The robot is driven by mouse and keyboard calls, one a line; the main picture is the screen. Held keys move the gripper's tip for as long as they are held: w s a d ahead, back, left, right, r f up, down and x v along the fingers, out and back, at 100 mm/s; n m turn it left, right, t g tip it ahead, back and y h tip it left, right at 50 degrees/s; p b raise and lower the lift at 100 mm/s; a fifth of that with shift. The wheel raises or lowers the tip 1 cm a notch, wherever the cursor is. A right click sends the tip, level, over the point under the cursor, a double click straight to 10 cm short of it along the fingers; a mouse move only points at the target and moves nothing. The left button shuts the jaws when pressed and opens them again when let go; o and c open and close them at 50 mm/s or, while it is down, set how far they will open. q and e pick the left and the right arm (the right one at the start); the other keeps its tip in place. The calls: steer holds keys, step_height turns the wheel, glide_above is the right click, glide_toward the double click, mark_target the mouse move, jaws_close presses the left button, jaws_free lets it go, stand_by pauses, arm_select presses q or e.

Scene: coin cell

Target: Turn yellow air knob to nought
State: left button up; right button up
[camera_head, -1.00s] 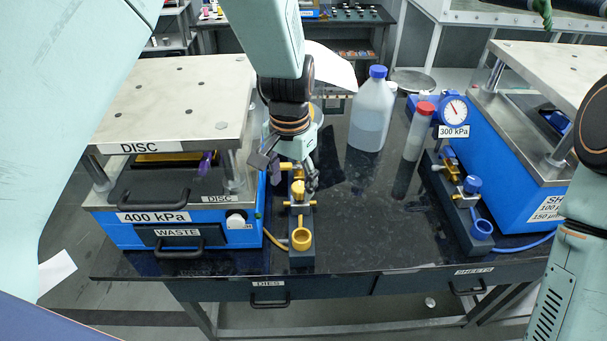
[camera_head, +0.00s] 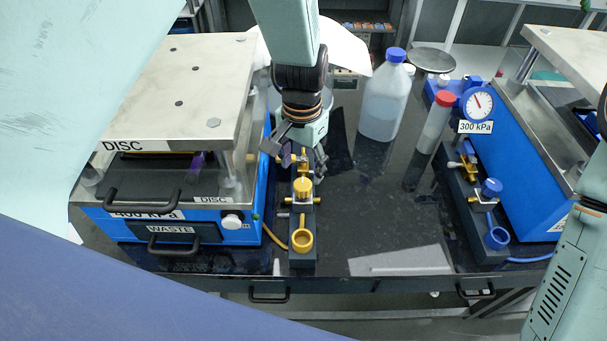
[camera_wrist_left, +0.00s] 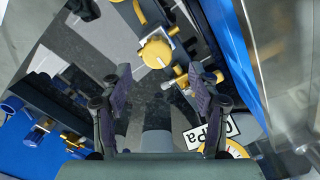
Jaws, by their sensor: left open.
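My left gripper (camera_head: 295,156) is over the rear of the block, behind the knob. In the left wrist view its two purple-padded fingers (camera_wrist_left: 160,85) are spread, with nothing between them. My right arm shows at the right edge of the head view; its gripper is out of sight.
A yellow ring (camera_head: 302,240) sits at the block's front. The DISC press (camera_head: 232,235) stands close on the left. A white bottle (camera_head: 384,98), a red-capped tube (camera_head: 436,122) and a blue-knob valve (camera_head: 490,188) stand to the right. Dark tabletop (camera_head: 360,215) between is clear.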

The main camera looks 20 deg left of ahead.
mark_target(302, 183)
arm_select(q)
steer(key=shift+s+d+f, duration=0.15)
steer(key=shift+s+f, duration=0.2)
steer(key=shift+f, duration=0.2)
steer(key=shift+s+d+f, duration=0.1)
steer(key=shift+s+f, duration=0.2)
steer(key=shift+f, duration=0.2)
steer(key=shift+w+a+f+p, duration=0.1)
steer(key=shift+w+f+p, duration=0.1)
steer(key=shift+f, duration=0.4)
steer(key=shift+w+f+p, duration=0.1)
steer(key=shift+w+f, duration=0.1)
steer(key=shift+f, duration=0.4)
steer(key=shift+w+a+f, duration=0.15)
steer(key=shift+w+f, duration=0.1)
steer(key=shift+w, duration=0.1)
steer(key=shift+s+r, duration=0.2)
steer(key=shift+s, duration=0.15)
steer(key=shift+c, duration=0.6)
steer(key=shift+s+d+r, duration=0.2)
steer(key=shift+s+d, duration=0.05)
steer(key=shift+s, duration=0.05)
steer(key=shift+c, duration=1.3)
steer(key=shift+w+a+f, duration=0.15)
steer(key=shift+w+f, duration=0.1)
steer(key=shift+w, duration=0.15)
steer(key=c, duration=0.5)
steer(key=shift+c, duration=1.4)
